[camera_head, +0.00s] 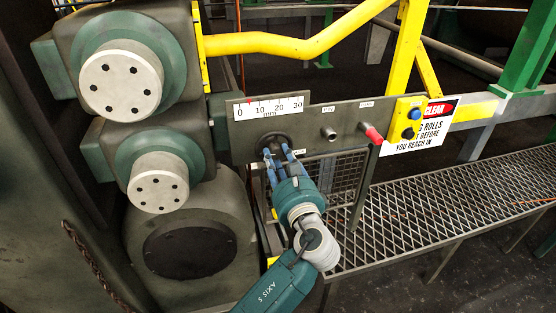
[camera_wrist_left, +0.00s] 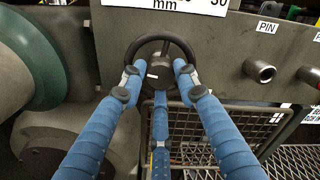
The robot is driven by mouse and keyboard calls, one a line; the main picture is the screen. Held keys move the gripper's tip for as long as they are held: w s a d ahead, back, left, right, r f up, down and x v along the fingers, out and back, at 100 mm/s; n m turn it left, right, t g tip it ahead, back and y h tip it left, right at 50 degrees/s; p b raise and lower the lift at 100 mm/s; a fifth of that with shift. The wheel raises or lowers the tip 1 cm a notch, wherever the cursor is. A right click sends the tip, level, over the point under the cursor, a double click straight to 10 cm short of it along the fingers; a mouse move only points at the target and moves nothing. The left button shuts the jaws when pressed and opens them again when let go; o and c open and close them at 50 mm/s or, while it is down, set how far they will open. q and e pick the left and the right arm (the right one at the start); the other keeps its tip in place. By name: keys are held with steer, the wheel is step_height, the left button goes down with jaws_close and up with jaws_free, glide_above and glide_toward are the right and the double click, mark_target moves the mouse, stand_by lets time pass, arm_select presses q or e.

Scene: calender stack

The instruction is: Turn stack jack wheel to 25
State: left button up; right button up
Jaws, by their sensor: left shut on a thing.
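The jack wheel (camera_head: 272,138) is a small dark handwheel on a grey panel, under a white mm scale (camera_head: 270,112) marked 0 to 30. A small red mark sits on the scale between 0 and 10. My left gripper (camera_head: 277,152) has its blue fingers at the wheel, partly hiding it. In the left wrist view, the wheel's black rim (camera_wrist_left: 160,37) shows between the fingers of the gripper (camera_wrist_left: 158,76), which are shut on the wheel. The scale is cut off at the top there, with only "mm" and part of a 30 legible. My right gripper is not in view.
Right of the wheel are a metal pin socket (camera_head: 328,133), a red-tipped handle (camera_head: 373,134) and a yellow box (camera_head: 405,118) with buttons. A mesh guard (camera_head: 338,175) is below the panel. Large rolls (camera_head: 120,80) stand left. A grated walkway (camera_head: 450,200) runs right.

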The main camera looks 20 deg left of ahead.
arm_select(q)
steer(key=shift+d+f+n, duration=0.1)
steer(key=shift+f+n, duration=0.25)
steer(key=shift+n, duration=0.45)
steer(key=shift+b, duration=0.3)
steer(key=o, duration=0.9)
steer(key=shift+o, duration=1.3)
steer(key=shift+d+r, duration=0.1)
steer(key=shift+r, duration=0.05)
steer(key=v, duration=0.7)
steer(key=shift+s+d, duration=0.15)
steer(key=shift+s, duration=0.05)
